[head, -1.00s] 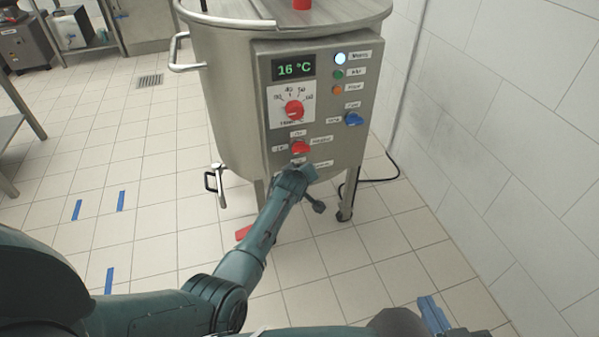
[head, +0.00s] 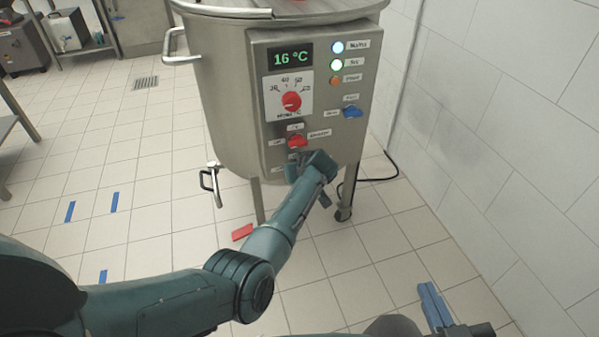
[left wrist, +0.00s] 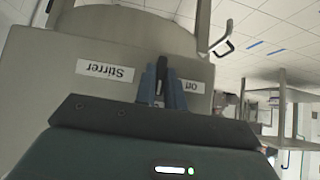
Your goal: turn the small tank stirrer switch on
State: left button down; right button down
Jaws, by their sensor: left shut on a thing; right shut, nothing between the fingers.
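The small tank (head: 225,90) is a steel vessel with a control panel (head: 350,70) on its front. In the head view my left gripper (head: 300,165) is at the panel's lower edge and hides that switch. My right gripper (head: 434,308) is shut and empty at the bottom right, away from the tank.
Above my left gripper are a red switch (head: 297,141), a blue switch (head: 352,112) and a red temperature dial (head: 291,101). The display (head: 291,58) reads 16 °C. A drain valve (head: 210,180) hangs at the tank's left. A tiled wall (head: 500,110) bounds the right side.

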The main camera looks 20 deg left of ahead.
pick_arm(q)
jog(key=shift+a+r, duration=0.1)
jog(key=c, duration=1.5)
grip_release()
